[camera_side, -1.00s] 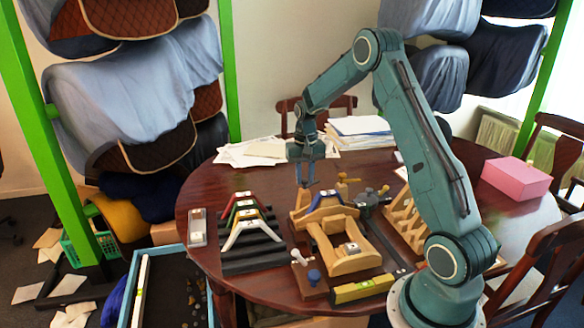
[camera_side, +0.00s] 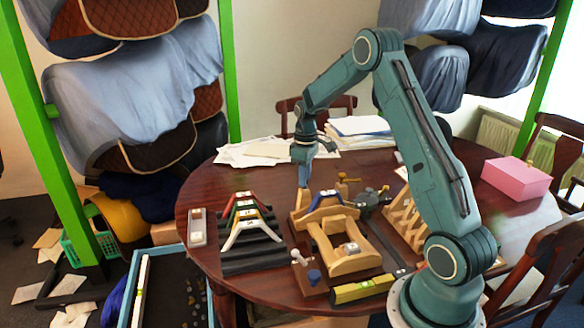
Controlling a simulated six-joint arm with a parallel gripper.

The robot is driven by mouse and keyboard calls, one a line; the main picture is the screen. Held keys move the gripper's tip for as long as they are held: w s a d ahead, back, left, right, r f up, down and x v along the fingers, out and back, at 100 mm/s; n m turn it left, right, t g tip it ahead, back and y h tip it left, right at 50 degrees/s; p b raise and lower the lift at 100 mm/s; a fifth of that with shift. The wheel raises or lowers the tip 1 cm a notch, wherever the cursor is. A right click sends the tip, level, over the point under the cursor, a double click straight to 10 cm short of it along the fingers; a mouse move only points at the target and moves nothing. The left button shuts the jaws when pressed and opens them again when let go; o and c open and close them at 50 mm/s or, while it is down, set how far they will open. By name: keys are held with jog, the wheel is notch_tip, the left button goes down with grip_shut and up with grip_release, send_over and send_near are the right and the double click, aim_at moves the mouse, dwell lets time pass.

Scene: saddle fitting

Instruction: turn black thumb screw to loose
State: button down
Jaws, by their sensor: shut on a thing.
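My gripper (camera_side: 303,182) points straight down at the back left corner of the wooden saddle fixture (camera_side: 348,262). Its fingers show nearly edge-on, above a short wooden post (camera_side: 303,199). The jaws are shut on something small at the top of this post. It appears to be the black thumb screw, but the fingers hide it, and I cannot make out how far it is turned.
A tan knob (camera_side: 347,182) and a dark clamp (camera_side: 372,198) stand right of the gripper. White (camera_side: 299,257) and blue (camera_side: 313,276) knobs are at the front. Coloured arches on a black rack (camera_side: 252,245) stand left. A yellow level (camera_side: 362,289) lies in front.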

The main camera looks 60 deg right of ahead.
jog(key=shift+n, duration=1.1)
jog(key=c, duration=1.2)
grip_release()
notch_tip(320, 180, up, 14)
